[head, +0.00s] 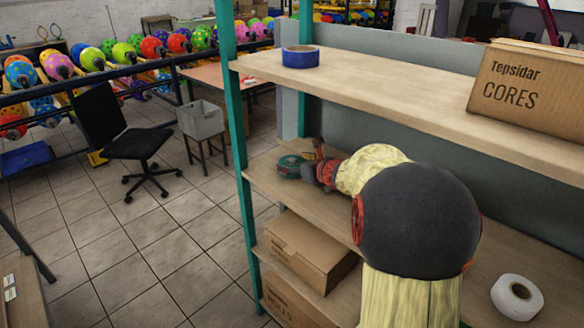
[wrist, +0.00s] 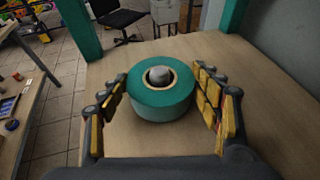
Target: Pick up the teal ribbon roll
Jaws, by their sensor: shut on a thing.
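The teal ribbon roll (wrist: 162,106) lies flat on the wooden shelf in the wrist view, with its round core hole facing up. In the head view the teal roll (head: 291,166) is at the left end of the middle shelf. My gripper (wrist: 166,100) has its yellow-padded fingers on the left and right sides of the roll, shut on it. In the head view my gripper (head: 314,167) reaches along the middle shelf to the roll, and my arm hides part of that shelf.
A blue roll (head: 300,56) and a "CORES" box (head: 532,88) stand on the top shelf (head: 400,93). A white roll (head: 517,297) lies on the middle shelf at right. A cardboard box (head: 308,251) sits below. A teal post (head: 228,90) stands close to the roll's left.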

